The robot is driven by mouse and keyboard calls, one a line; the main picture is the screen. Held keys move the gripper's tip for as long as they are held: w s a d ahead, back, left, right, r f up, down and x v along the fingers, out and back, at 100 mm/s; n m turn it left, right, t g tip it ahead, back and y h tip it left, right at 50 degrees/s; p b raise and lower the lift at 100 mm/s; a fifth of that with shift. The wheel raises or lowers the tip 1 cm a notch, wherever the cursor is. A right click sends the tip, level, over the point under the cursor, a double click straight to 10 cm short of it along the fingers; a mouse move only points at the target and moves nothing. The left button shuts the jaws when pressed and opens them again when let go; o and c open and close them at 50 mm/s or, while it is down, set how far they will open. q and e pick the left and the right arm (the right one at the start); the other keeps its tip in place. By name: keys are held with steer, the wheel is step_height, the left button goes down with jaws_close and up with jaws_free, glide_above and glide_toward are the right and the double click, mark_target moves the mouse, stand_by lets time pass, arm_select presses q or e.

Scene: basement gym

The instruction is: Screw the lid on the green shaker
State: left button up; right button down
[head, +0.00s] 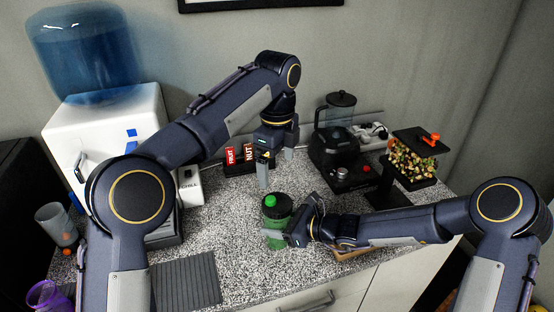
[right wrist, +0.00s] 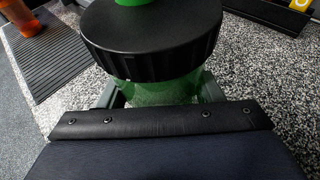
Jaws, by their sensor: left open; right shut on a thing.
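The green shaker (head: 277,228) stands upright on the speckled counter. Its translucent green body also shows in the right wrist view (right wrist: 165,92). A black lid (head: 276,206) with a green cap sits on top of the shaker; in the right wrist view the ribbed lid (right wrist: 150,45) looks level, but I cannot tell how tight it is. My right gripper (head: 285,239) is shut on the shaker's body below the lid, coming from the right. My left gripper (head: 274,178) is open and empty, pointing down above and just behind the lid, apart from it.
A black blender (head: 341,140) stands behind right, beside a dark stand (head: 411,170) with colourful contents. Snack boxes (head: 240,158) stand behind my left gripper. A ribbed mat (head: 187,281) lies at front left, near a water dispenser (head: 105,125) and a clear cup (head: 56,226).

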stand_by(0.3)
steer(key=shift+c, duration=1.6)
jaws_free()
steer(key=v, duration=0.8)
